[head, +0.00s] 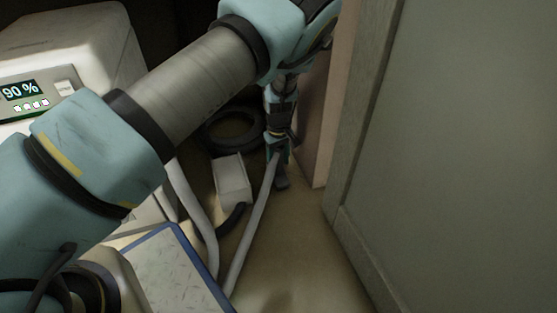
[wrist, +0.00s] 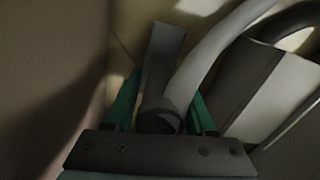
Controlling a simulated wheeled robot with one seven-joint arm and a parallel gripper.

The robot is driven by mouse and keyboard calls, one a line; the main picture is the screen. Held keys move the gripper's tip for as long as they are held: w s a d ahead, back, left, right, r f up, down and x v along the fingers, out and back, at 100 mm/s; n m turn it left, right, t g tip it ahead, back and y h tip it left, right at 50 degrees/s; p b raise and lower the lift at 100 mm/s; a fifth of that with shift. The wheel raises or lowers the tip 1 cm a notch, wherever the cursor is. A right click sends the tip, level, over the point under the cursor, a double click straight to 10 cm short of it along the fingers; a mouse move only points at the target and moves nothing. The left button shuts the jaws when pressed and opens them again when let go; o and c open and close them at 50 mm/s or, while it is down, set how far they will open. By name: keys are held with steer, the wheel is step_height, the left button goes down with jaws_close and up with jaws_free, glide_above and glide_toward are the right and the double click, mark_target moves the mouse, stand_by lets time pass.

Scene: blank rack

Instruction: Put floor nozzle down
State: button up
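The floor nozzle (wrist: 163,62) is a dark grey piece with a round neck, and a pale grey tube (wrist: 208,55) runs from it. In the head view the nozzle's dark end (head: 281,183) shows just below my gripper (head: 277,150), low down close to the floor. I cannot tell whether it touches the floor. The pale tube also shows in the head view (head: 252,225), slanting down to the lower left. In the wrist view the teal fingers of my gripper (wrist: 162,112) lie on both sides of the nozzle's neck and appear shut on it.
A white box (head: 232,180) and a dark ring (head: 231,128) lie left of the nozzle. A white machine with a 90 % display (head: 20,92) stands at the left. A grey panel (head: 470,150) closes off the right. Bare floor (head: 300,245) shows in front.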

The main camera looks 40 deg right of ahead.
mark_target(278, 148)
steer(key=o, duration=0.3)
steer(key=shift+r, duration=0.1)
step_height(278, 148, up, 8)
steer(key=p, duration=0.4)
steer(key=shift+f, duration=0.2)
